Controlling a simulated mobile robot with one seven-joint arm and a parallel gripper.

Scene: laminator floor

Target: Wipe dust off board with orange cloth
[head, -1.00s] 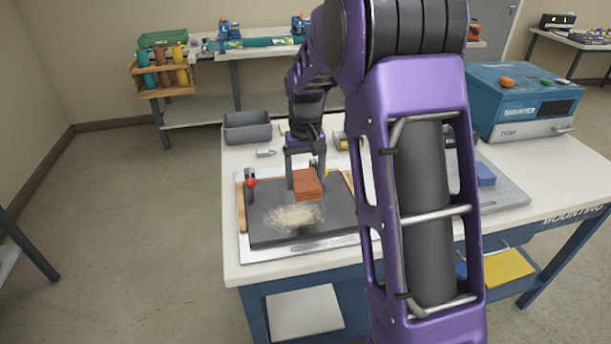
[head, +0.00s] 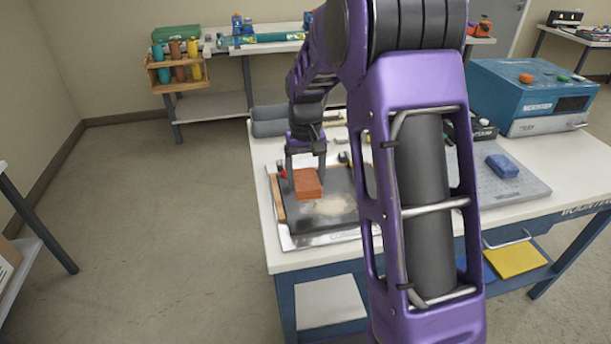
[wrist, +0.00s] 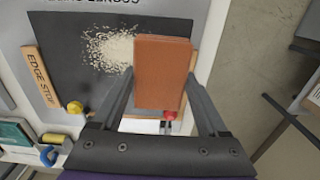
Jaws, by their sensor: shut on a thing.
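My gripper (head: 306,168) is shut on a folded orange cloth (head: 307,184), held at or just above the dark board (head: 336,182); I cannot tell whether it touches. The cloth also shows between the fingers in the wrist view (wrist: 160,75). A pale patch of dust (head: 334,205) lies on the board to the right of the cloth. In the wrist view the dust (wrist: 106,48) is just left of the cloth. My arm hides the board's right part in the head view.
A wooden edge stop (wrist: 41,77) runs along one side of the board. A red knob (wrist: 170,115) sits near the gripper. A grey bin (head: 270,122) stands behind the board. A blue block (head: 502,166) and a blue machine (head: 528,95) stand to the right.

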